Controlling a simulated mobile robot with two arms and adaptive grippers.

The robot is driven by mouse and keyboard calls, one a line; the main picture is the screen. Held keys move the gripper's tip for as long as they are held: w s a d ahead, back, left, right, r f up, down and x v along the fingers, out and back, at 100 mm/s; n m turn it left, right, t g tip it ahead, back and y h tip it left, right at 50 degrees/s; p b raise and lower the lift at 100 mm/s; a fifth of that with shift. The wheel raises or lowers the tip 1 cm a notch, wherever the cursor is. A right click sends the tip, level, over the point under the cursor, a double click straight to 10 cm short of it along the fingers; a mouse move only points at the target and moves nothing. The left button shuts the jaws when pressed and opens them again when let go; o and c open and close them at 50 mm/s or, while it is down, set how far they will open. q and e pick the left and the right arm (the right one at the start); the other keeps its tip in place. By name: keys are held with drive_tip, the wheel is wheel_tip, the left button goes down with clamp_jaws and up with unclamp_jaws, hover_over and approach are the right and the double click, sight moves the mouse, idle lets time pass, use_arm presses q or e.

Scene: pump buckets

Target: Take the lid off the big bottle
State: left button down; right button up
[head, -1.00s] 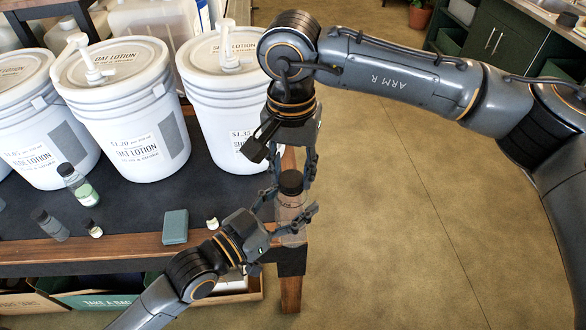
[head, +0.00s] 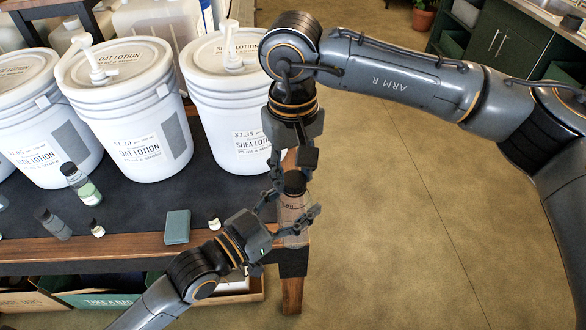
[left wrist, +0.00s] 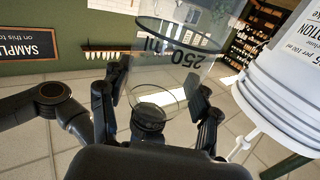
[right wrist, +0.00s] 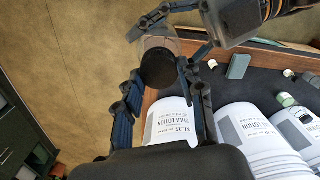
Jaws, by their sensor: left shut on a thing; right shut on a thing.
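The big bottle (head: 295,228) is clear, with a dark lid (head: 295,184) on its top, beside the right end of the table. My left gripper (head: 291,208) is shut on the bottle's body; the left wrist view shows the clear bottle (left wrist: 180,45) marked 250 ml between its fingers. My right gripper (head: 291,178) points down from above and is shut on the lid. The lid (right wrist: 158,70) also shows between its fingers in the right wrist view, with part of the clear body around it. The lid appears seated on the bottle; its rim is partly hidden by the fingers.
White lotion buckets with pumps stand behind, including the shea lotion bucket (head: 225,110) close to my right gripper and the oat lotion bucket (head: 130,120). Small bottles (head: 80,182) and a green block (head: 177,227) are on the dark tabletop (head: 135,215). The floor at right is clear.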

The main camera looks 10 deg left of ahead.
sight(292, 177)
drive_tip(key=shift+r, duration=0.15)
drive_tip(key=shift+r, duration=1)
drive_tip(key=shift+r, duration=2)
